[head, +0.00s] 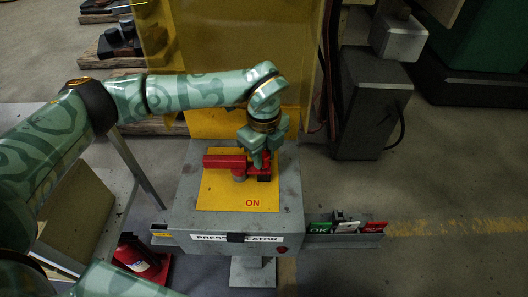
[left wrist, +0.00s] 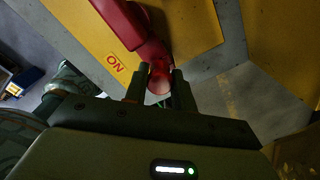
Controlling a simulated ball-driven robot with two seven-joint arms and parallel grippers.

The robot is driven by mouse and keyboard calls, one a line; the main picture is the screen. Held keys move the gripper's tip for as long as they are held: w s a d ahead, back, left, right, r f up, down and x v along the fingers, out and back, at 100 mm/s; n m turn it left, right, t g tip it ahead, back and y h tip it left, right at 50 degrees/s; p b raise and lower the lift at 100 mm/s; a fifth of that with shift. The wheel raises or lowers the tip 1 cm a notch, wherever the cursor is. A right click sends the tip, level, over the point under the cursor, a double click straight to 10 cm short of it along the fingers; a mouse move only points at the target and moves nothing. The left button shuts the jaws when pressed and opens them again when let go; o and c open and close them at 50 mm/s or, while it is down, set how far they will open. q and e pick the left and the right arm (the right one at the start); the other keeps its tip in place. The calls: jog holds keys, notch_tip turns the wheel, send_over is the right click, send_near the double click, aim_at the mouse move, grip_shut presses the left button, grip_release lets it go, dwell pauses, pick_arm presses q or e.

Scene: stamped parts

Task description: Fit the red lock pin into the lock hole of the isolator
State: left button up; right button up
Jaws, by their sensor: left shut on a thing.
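The isolator (head: 187,202) is a grey box with a yellow plate (head: 225,200) marked ON near its front edge. A red handle (head: 222,161) lies across the plate, pointing left; it also shows in the left wrist view (left wrist: 118,20). My left gripper (head: 261,163) points down at the handle's right end. In the left wrist view its fingers (left wrist: 158,82) are shut on a red, round-ended piece, which looks like the red lock pin (left wrist: 160,72). The pin is close to the handle; I cannot tell whether it touches. The lock hole is hidden. My right gripper is not in view.
A small rack (head: 345,239) with green, white and red tags juts from the box's right side. A red object (head: 140,258) stands on the floor at front left. A grey cabinet (head: 370,110) stands at back right. Floor at right is clear.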

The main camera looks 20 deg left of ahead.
aim_at(264, 154)
pick_arm(q)
jog(key=shift+f+b, duration=0.3)
jog(key=shift+f, duration=0.3)
jog(key=o, duration=1)
jog(key=shift+r, duration=0.1)
jog(key=shift+o, duration=0.2)
notch_tip(264, 154, up, 16)
jog(key=shift+r, duration=0.15)
